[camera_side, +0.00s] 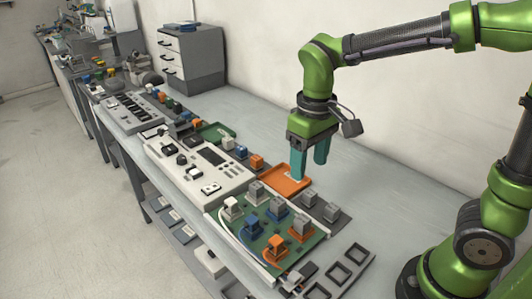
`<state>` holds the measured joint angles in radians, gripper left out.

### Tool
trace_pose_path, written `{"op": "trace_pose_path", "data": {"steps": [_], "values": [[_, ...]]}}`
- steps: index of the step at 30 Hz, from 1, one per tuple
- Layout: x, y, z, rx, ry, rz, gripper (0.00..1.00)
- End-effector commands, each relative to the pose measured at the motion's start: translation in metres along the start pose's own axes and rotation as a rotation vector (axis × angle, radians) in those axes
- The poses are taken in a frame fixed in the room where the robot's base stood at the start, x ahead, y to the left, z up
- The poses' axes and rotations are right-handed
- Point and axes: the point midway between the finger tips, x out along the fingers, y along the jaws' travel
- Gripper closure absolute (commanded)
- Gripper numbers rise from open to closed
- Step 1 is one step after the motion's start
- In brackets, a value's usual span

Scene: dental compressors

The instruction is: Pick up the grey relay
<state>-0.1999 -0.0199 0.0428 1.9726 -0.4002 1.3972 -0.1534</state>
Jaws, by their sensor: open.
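Several grey block-shaped parts that could be the grey relay are in view; I cannot tell which one is meant. One grey block (309,197) and another grey block (331,212) sit on a dark strip right of the green board. A further grey block (257,190) stands at the green board's back edge, and one more grey block (300,225) is at its right side on an orange base. My gripper (309,172) has teal fingers pointing down, apart and empty. It is above and behind these blocks, by the orange tray.
The orange tray (272,181) lies behind the green board (255,240), which carries white, blue and orange parts. A black-framed slotted holder (340,272) is at the front. A white control panel (178,178) lies to the left. The bench right of my gripper (375,185) is clear.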

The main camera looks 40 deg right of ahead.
Motion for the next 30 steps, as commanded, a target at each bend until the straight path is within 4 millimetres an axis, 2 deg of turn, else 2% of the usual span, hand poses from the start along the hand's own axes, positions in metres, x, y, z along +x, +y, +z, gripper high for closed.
{"op": "trace_pose_path", "data": {"steps": [5, 15, 23, 30], "values": [[0.029, 0.001, 0.004, -0.004, -0.016, 0.002, 0.38], [0.099, 0.001, 0.004, -0.001, -0.015, 0.001, 0.38], [0.119, 0.000, 0.003, -0.001, -0.011, 0.000, 0.38], [0.154, -0.004, 0.000, -0.002, -0.014, 0.000, 0.38]]}}
